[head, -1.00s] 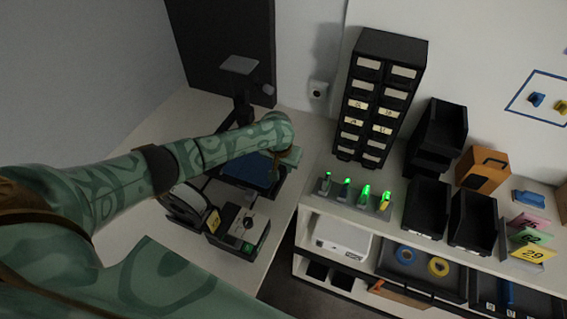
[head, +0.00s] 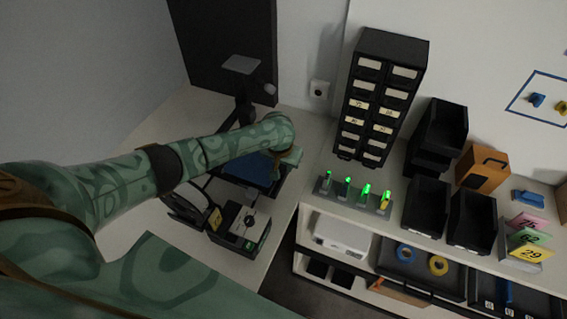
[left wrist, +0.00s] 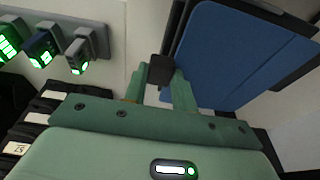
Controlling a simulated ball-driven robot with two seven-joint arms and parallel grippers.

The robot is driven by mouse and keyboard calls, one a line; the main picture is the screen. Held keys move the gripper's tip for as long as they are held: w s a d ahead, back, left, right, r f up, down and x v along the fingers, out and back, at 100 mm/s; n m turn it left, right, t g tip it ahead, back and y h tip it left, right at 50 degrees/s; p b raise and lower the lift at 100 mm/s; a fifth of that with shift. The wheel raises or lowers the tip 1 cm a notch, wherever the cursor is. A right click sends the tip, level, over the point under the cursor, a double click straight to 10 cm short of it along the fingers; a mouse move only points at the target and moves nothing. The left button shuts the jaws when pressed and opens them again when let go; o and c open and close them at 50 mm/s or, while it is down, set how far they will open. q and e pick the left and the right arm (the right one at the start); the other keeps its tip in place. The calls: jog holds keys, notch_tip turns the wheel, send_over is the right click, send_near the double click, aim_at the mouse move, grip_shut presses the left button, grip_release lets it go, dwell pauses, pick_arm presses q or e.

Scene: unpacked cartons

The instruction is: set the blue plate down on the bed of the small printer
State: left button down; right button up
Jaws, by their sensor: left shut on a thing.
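The blue plate (head: 254,169) is at the small printer (head: 243,108) on the left table, partly hidden by my left arm. In the left wrist view the blue plate (left wrist: 240,58) fills the upper right, with the dark printer bed (left wrist: 296,22) showing past its edges. My left gripper (head: 281,158) is at the plate's right side. In the left wrist view its green fingers (left wrist: 161,78) are shut on a small black tab at the plate's edge. The plate lies over the bed; I cannot tell whether it rests on it. My right gripper is not in view.
To the right, a strip with green-lit items (head: 354,194), a drawer cabinet (head: 378,98) and black bins (head: 427,207) stand on the shelf. A dark gap separates table and shelf at the front.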

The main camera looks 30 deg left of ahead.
pick_arm(q)
jog(key=shift+f, duration=0.15)
jog(key=shift+f+b, duration=0.7)
jog(key=shift+f, duration=0.3)
jog(key=c, duration=1.1)
grip_release()
jog(key=shift+o, duration=0.2)
notch_tip(320, 180, up, 3)
jog(key=p, duration=0.4)
jog(key=shift+r, duration=0.15)
